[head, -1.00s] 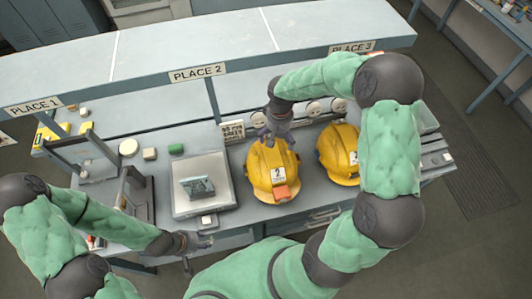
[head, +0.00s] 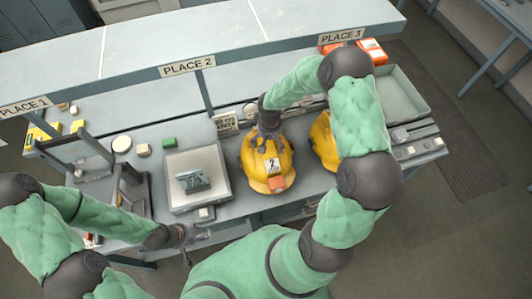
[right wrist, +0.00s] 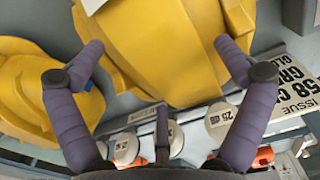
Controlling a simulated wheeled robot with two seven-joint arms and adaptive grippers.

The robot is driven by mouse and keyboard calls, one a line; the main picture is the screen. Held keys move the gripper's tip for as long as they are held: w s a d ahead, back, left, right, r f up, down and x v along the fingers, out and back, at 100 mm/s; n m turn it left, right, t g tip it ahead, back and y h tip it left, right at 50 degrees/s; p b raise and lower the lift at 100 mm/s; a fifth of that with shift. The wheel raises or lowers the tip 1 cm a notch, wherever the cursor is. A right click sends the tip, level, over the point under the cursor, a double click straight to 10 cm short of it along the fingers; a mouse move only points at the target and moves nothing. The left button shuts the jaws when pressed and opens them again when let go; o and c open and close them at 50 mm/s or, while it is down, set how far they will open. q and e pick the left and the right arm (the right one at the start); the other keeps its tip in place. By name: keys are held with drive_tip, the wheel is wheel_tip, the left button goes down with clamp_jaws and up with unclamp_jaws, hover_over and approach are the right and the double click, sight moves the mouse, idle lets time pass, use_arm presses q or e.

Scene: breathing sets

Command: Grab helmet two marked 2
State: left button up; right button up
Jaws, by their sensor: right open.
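The yellow helmet marked 2 (head: 258,172) sits on the bench just right of the grey tray, with a white label and an orange block on its front. My right gripper (head: 266,143) is over its back edge. In the right wrist view the helmet (right wrist: 165,50) lies between and beyond the two spread fingers of my right gripper (right wrist: 160,50); I cannot tell whether they touch it. A second yellow helmet (head: 322,145) is to the right, partly hidden by my right arm. My left gripper (head: 193,236) is low at the bench's front edge, its fingers too small to read.
A grey tray (head: 219,204) with a small dark device stands left of the helmet. A raised shelf (head: 130,50) with place signs runs behind. Round white tags (right wrist: 220,115) and a printed sign (right wrist: 290,97) are close to my right fingers. A grey bin (head: 405,105) is at right.

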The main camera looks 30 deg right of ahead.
drive_tip(key=shift+f, duration=0.1)
drive_tip(key=c, duration=1.4)
drive_tip(key=shift+c, duration=0.5)
drive_tip(key=shift+r, duration=0.2)
